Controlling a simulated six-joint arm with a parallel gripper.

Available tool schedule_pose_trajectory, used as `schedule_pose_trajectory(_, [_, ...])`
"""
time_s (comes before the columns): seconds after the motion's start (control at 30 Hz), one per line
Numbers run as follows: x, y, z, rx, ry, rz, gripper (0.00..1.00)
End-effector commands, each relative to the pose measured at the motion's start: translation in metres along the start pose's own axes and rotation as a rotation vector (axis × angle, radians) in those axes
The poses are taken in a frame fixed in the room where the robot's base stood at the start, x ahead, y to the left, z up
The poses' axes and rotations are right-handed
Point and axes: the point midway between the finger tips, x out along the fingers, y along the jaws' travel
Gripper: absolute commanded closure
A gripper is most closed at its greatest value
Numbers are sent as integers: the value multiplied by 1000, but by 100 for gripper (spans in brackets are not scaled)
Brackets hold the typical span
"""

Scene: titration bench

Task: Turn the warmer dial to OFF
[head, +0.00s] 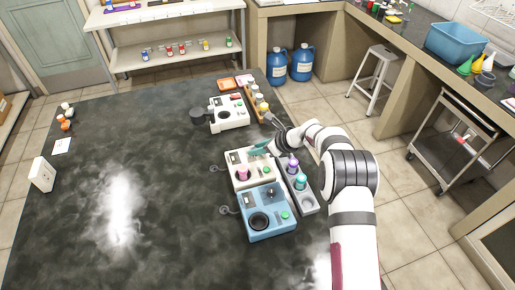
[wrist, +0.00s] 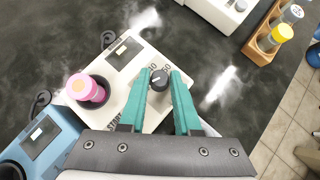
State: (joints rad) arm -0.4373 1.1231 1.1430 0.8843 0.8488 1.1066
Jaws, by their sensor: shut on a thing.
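The white warmer (head: 237,158) stands between a blue unit and another white machine; it also shows in the wrist view (wrist: 132,75). A pink-capped vial (wrist: 84,88) stands in its round well, beside a dark display (wrist: 124,53). Its dark grey dial (wrist: 159,80) lies between the two teal fingers of my gripper (wrist: 159,76), near their tips, and the fingers are shut on it. The dial has a pale mark, but its exact setting is too small to read. In the head view my gripper (head: 259,149) reaches the warmer from the right, and I cannot make out the dial there.
The blue unit (head: 265,226) is close in front of the warmer. Another white machine (head: 230,121) and a wooden rack (wrist: 265,38) of vials are behind.

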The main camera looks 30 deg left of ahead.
Motion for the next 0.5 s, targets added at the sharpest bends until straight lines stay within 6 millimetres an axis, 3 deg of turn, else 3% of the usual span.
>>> schedule_pose_trajectory(0.2, [0, -2, 0, -102, 0, 99, 100])
schedule_pose_trajectory(0.47, [0, -1, 1, -107, 0, 106, 100])
schedule_pose_trajectory(0.5, [0, -1, 1, -106, 0, 106, 67])
